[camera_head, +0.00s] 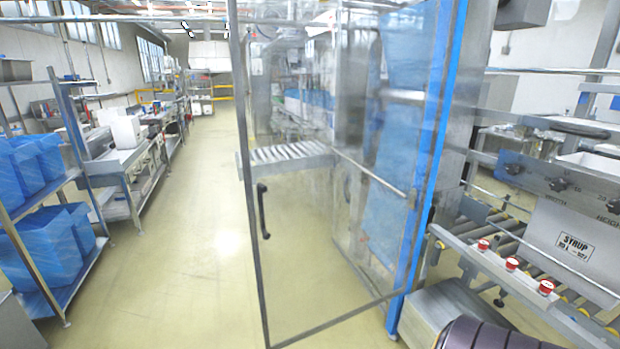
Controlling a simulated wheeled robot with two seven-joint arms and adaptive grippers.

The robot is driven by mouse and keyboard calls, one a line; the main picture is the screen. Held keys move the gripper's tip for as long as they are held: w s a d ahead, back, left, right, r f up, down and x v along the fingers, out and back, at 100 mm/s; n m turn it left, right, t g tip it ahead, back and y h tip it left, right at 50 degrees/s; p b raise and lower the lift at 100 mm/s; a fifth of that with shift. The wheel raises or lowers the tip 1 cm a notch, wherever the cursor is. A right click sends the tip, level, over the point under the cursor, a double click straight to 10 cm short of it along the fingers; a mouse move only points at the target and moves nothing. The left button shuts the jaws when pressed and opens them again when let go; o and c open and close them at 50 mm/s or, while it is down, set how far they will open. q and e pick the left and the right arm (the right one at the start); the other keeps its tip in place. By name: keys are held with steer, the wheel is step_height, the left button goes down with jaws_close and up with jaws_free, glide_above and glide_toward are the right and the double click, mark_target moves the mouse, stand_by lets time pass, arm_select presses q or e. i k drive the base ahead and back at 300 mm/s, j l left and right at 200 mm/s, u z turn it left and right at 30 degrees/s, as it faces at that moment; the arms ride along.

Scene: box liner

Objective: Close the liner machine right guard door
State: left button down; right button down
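The guard door (310,235) is a tall clear panel in a thin grey metal frame. It stands open, swung out into the aisle in front of me. Its free edge is on the left and carries a black vertical handle (263,210). Its right side meets the bright blue post (436,150) of the liner machine. Machine parts and the floor show through the panel. Neither of my grippers is in view.
A shelf with blue bins (45,250) is at the left. The floor (190,240) between shelf and door is clear.

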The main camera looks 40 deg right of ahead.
mark_target(231, 9)
steer(key=i+j+u, duration=0.2)
steer(key=i, duration=0.15)
steer(key=i+u, duration=0.2)
steer(key=i, duration=0.15)
steer(key=i+j+z, duration=0.15)
steer(key=i, duration=0.35)
steer(key=i+z, duration=0.2)
steer(key=i, duration=0.25)
steer(key=i+z, duration=0.4)
steer(key=i+j+z, duration=0.2)
steer(key=z, duration=0.2)
steer(key=i+z, duration=0.2)
steer(key=z, duration=0.2)
steer(key=i+z, duration=0.15)
steer(key=z, duration=0.25)
steer(key=i+z, duration=0.15)
steer(key=z, duration=0.25)
steer(key=i+z, duration=0.1)
steer(key=z, duration=0.3)
steer(key=i+j+z, duration=0.1)
steer(key=z, duration=0.3)
steer(key=i+j+z, duration=0.15)
steer(key=z, duration=0.3)
steer(key=i+j+z, duration=0.15)
steer(key=z, duration=0.25)
steer(key=i+j+z, duration=0.2)
steer(key=z, duration=0.2)
steer(key=i+j+z, duration=0.2)
steer(key=z, duration=0.15)
